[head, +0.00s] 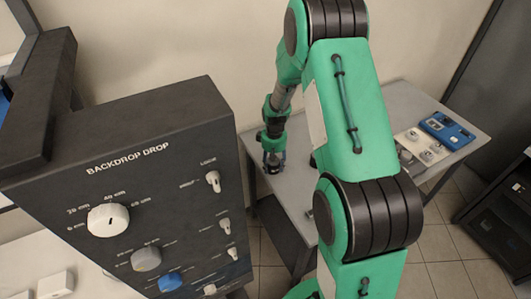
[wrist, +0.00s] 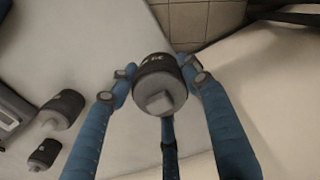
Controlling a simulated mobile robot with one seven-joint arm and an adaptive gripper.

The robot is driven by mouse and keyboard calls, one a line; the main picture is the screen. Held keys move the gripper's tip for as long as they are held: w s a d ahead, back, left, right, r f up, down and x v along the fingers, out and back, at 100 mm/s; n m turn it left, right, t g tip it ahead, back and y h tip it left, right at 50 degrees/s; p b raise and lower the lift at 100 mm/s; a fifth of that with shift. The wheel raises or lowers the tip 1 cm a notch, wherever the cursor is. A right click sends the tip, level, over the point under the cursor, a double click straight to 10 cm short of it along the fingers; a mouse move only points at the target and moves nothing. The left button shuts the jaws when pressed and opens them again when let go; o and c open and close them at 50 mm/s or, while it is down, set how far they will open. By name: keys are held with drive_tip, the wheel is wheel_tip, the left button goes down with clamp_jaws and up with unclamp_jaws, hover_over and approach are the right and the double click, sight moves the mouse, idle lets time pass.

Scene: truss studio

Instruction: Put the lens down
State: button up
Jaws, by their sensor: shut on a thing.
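The lens (wrist: 159,88) is a dark short cylinder with pale lettering on its side and a grey block-shaped end. In the wrist view it sits between the blue fingers of my gripper (wrist: 160,85), which is shut on it. In the head view my gripper (head: 273,163) is low over the left part of the grey table (head: 290,190). The lens is too small and covered there to make out. I cannot tell whether it touches the table top.
Two similar dark cylinders (wrist: 63,108) lie at the left in the wrist view. A blue device (head: 446,130) and a pale board (head: 420,148) with small parts lie on the table's right side. A dark control panel (head: 130,190) with knobs stands at the near left.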

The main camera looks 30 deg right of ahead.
drive_tip(key=shift+w, duration=0.1)
idle(0.3)
drive_tip(key=w+d, duration=0.1)
drive_tip(key=w, duration=0.4)
drive_tip(key=w+d+f, duration=0.1)
drive_tip(key=w+d, duration=0.1)
drive_tip(key=w, duration=0.3)
drive_tip(key=w+d, duration=0.1)
drive_tip(key=w, duration=0.4)
drive_tip(key=shift+w+d+f, duration=0.15)
drive_tip(key=shift+f, duration=0.05)
drive_tip(key=shift+f, duration=0.1)
drive_tip(key=shift+f, duration=1.6)
drive_tip(key=shift+f, duration=0.2)
drive_tip(key=o, duration=1.6)
drive_tip(key=shift+o, duration=0.2)
